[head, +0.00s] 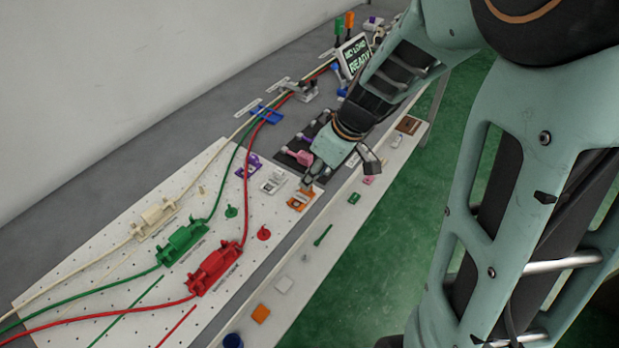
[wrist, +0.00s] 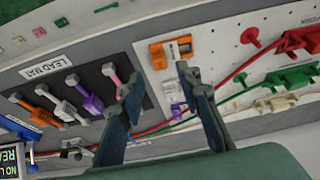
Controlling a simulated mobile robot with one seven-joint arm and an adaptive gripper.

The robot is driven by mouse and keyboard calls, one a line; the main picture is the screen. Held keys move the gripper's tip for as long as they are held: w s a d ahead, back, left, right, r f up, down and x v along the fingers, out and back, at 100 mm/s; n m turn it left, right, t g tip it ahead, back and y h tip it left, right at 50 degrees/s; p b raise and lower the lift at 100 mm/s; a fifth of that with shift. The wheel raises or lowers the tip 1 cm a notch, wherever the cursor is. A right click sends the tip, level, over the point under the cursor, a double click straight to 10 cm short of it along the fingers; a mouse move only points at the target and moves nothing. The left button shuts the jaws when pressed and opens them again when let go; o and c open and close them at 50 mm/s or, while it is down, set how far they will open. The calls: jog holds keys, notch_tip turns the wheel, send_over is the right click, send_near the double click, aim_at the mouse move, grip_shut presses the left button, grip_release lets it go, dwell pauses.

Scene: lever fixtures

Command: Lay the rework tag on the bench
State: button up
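My gripper (wrist: 159,78) is open in the wrist view, its two dark fingers apart with nothing seen between the tips. In the head view my gripper (head: 310,184) hangs low over the bench, close to an orange fixture with a white piece (head: 301,200). That orange fixture (wrist: 170,48) lies just beyond the fingertips in the wrist view, on the white pegboard. No piece is readable as the rework tag.
A black lead jig (wrist: 75,90) with coloured levers sits beside the gripper. Red (head: 215,268), green (head: 183,243) and cream (head: 155,217) cable clamps stand on the pegboard (head: 90,262). A lit sign (head: 355,56) stands at the far end. Small pieces dot the front strip, with bare gaps between.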

jog(key=v, duration=0.7)
jog(key=shift+r+p, duration=0.3)
jog(key=shift+p, duration=0.1)
jog(key=shift+d, duration=0.15)
